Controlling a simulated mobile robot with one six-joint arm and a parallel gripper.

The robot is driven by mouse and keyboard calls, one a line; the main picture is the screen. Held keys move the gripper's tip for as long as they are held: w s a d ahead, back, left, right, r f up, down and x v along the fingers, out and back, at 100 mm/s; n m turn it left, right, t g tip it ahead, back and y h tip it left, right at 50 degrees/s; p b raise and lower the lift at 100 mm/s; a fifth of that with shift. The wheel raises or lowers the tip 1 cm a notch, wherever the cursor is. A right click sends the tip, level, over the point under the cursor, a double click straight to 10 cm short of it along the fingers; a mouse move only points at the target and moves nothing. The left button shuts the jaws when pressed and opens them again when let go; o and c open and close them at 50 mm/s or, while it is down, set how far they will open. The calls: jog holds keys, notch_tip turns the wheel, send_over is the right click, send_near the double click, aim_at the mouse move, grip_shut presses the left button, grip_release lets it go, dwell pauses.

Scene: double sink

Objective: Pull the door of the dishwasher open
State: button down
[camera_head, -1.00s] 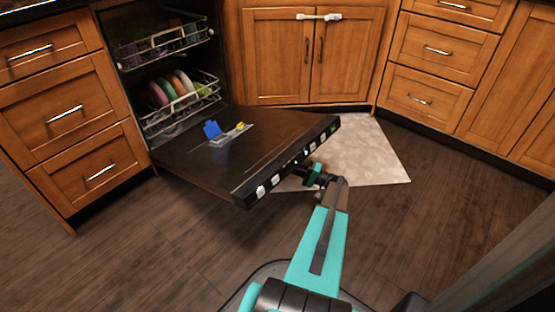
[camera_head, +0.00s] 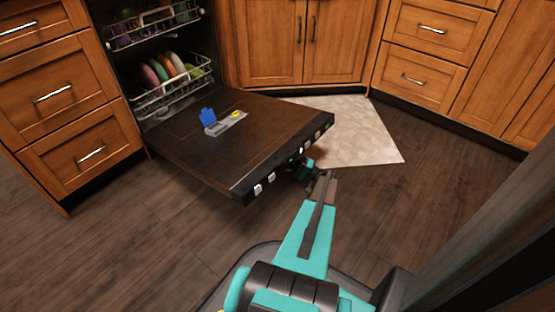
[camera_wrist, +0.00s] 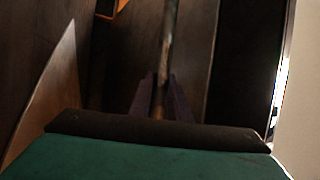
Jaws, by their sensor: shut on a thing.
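The dishwasher door (camera_head: 250,140) is folded far down, close to level, with its dark inner face up. Blue and yellow parts of a dispenser show on it. My gripper (camera_head: 304,168) is at the door's outer edge, partly hidden under its row of buttons. In the wrist view, my gripper's fingers (camera_wrist: 160,90) are shut around a long thin bar, the door handle (camera_wrist: 169,35). The handle is hidden in the head view.
Racks (camera_head: 172,95) with colourful plates stand inside the dishwasher. Drawers (camera_head: 80,110) are at left, cabinets (camera_head: 270,40) behind. A pale mat (camera_head: 355,135) lies beyond the door. The dark wooden floor (camera_head: 150,230) is clear around the door.

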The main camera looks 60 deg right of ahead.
jog(key=c, duration=1.7)
grip_release()
jog(key=shift+o, duration=0.2)
jog(key=p+v, duration=0.1)
jog(key=v, duration=1.2)
jog(key=shift+s+f, duration=0.25)
jog(key=shift+s, duration=0.05)
jog(key=shift+s, duration=0.2)
